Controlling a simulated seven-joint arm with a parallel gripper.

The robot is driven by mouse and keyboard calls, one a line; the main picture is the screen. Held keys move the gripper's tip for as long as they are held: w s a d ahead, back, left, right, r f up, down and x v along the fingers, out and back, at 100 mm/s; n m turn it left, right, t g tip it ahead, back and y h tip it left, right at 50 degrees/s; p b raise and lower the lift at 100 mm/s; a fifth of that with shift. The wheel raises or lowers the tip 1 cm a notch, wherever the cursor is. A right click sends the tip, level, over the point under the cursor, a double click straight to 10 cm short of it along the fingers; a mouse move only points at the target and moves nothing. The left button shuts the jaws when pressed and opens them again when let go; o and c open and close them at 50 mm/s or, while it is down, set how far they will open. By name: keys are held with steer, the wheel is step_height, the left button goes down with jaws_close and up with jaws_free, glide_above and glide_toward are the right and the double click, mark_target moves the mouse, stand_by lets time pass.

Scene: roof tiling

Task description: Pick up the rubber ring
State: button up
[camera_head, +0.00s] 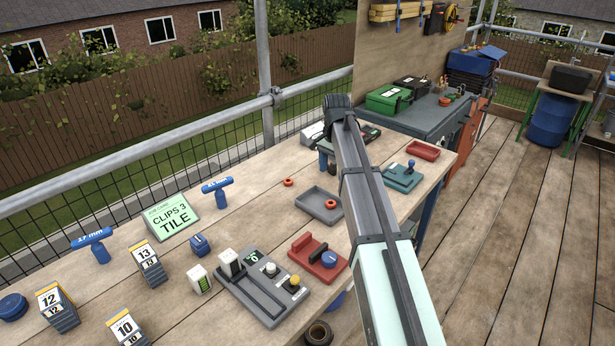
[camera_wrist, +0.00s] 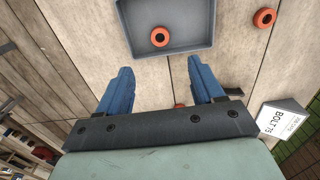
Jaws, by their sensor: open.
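An orange-red rubber ring (camera_head: 330,204) lies inside a shallow grey tray (camera_head: 303,198) on the bench. In the wrist view this ring (camera_wrist: 159,37) is in the tray (camera_wrist: 195,42), ahead of the fingertips. A second, similar ring (camera_head: 288,182) lies on the bare wood outside the tray; a ring outside the tray also shows at the upper right of the wrist view (camera_wrist: 264,17). My gripper (camera_wrist: 162,80) is open and empty, its blue fingers spread apart on the near side of the tray. In the head view my arm mostly hides the gripper.
An orange object (camera_wrist: 180,105) is partly hidden behind my gripper. A "BOLT 75" card (camera_wrist: 284,117) stands right of it. A red tray with a blue knob (camera_head: 318,258), a teal block (camera_head: 402,177) and a grey switch panel (camera_head: 262,288) are on the bench. Bare wood surrounds the grey tray.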

steer(key=a, duration=0.5)
steer(key=n, duration=1.9)
glide_above(289, 181)
steer(key=f, duration=0.7)
steer(key=shift+w+d+f, duration=0.15)
steer(key=shift+w+f, duration=0.05)
steer(key=shift+f, duration=0.15)
steer(key=shift+s+a+f, duration=0.1)
steer(key=shift+f, duration=1.2)
steer(key=shift+a+f, duration=0.1)
steer(key=shift+f, duration=1.15)
steer(key=c, duration=1.1)
